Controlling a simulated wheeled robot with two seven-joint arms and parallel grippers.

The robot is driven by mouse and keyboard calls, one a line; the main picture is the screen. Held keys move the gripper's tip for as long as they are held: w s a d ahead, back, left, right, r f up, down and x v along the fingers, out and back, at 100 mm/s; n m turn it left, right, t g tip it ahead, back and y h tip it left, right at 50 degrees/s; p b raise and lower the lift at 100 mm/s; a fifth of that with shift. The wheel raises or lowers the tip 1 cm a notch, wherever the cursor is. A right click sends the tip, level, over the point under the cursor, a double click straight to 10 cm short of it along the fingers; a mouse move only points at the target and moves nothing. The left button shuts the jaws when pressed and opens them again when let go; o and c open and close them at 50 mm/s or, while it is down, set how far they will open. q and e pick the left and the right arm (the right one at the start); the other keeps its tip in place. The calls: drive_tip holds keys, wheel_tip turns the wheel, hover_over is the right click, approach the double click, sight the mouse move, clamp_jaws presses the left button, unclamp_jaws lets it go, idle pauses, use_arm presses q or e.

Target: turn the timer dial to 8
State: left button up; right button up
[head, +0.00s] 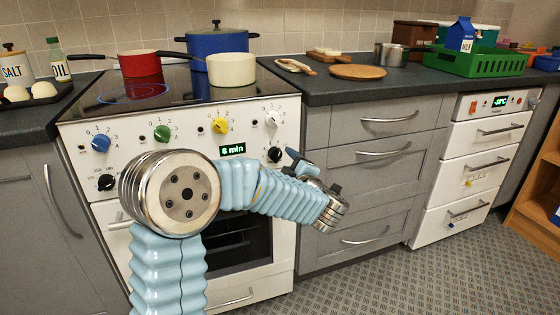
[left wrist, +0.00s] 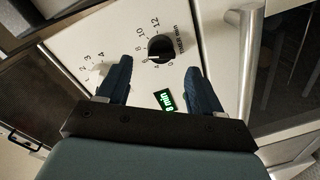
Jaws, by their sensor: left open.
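The timer dial is a black round knob (head: 275,155) on the white stove's front panel, right of the green-lit display (head: 232,149), which reads "8 min". In the left wrist view the dial (left wrist: 160,48) has a printed scale up to 12, and its white pointer mark lies on the left side, near the 6 and 8. The display (left wrist: 165,103) also reads "8 min" there. My left gripper (head: 312,170) is close to the panel by the dial. In the left wrist view its two dark fingers (left wrist: 160,66) are spread apart and empty, with the dial between and slightly beyond their tips.
A white knob (head: 272,118) is just above the dial, with yellow, green and blue knobs to the left. The oven door handle (left wrist: 248,60) runs close beside the panel. Grey drawers (head: 372,155) stand right of the stove. Pots sit on the hob.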

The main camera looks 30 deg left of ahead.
use_arm(q)
drive_tip(key=v, duration=0.8)
drive_tip(key=shift+s+d+b, duration=0.3)
